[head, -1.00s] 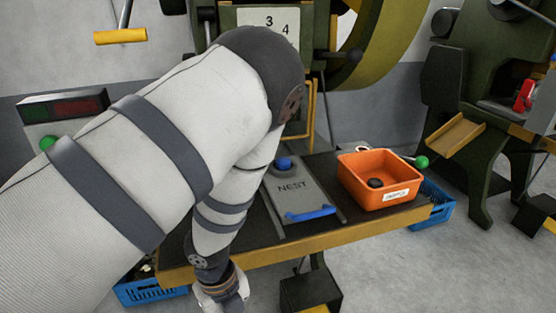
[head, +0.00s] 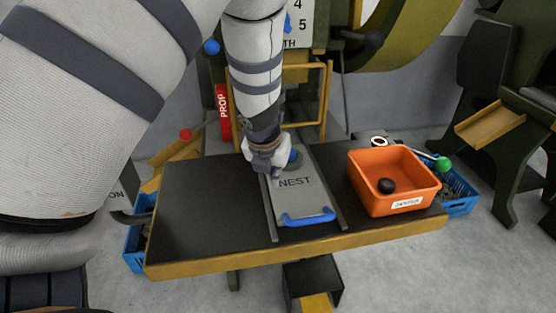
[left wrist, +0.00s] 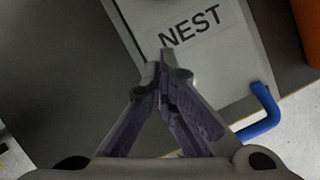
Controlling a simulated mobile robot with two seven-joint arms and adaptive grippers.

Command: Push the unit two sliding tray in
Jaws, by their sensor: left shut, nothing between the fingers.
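The sliding tray (head: 300,200) is a grey plate marked NEST with a blue handle (head: 309,217) at its front end and a blue round piece (head: 294,157) near its back. It lies between two rails on the dark table, its handle close to the table's front edge. My left gripper (head: 275,172) is shut and empty, over the tray's left side by the NEST label. In the left wrist view, its fingertips (left wrist: 163,62) overlap the plate just below the label; I cannot tell whether they touch it. My right gripper is not in view.
An orange bin (head: 394,205) holding a dark round piece stands right of the tray. The dark table top (head: 200,205) is clear on the left. A yellow frame (head: 322,95) and a red PROP bar (head: 222,112) stand behind. Blue crates flank the table.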

